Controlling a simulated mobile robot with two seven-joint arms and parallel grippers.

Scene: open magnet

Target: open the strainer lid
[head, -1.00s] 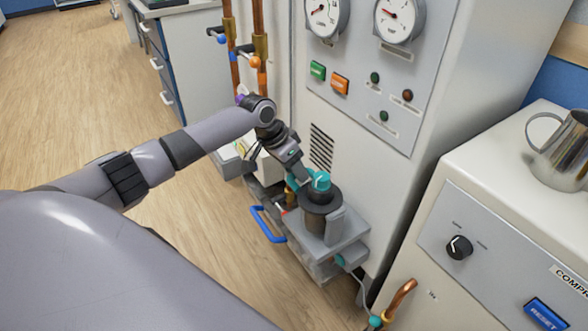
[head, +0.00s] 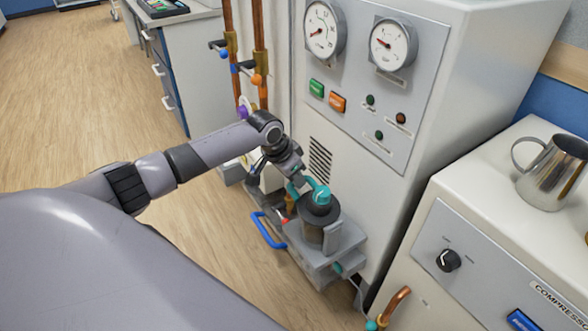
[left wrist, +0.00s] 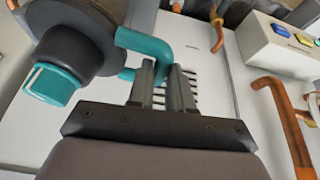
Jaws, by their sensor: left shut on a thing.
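The strainer (head: 312,234) is a dark upright cylinder on a grey block at the foot of the white cabinet. Its dark round lid (head: 318,212) sits on top, with a teal knob (head: 321,195). In the left wrist view the lid (left wrist: 100,25) and knob (left wrist: 50,82) are at the upper left. A bent teal handle (left wrist: 148,45) reaches out from the lid's side. My left gripper (head: 295,184) comes in from the left beside the lid. In the left wrist view its fingers (left wrist: 165,75) are shut on the handle's end. My right gripper is not in view.
A blue lever (head: 268,230) is left of the strainer. Copper pipes with valves (head: 259,80) rise behind my arm. The cabinet's gauge panel (head: 385,90) is above. A white counter with a metal pitcher (head: 552,175) stands on the right. Wooden floor on the left is open.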

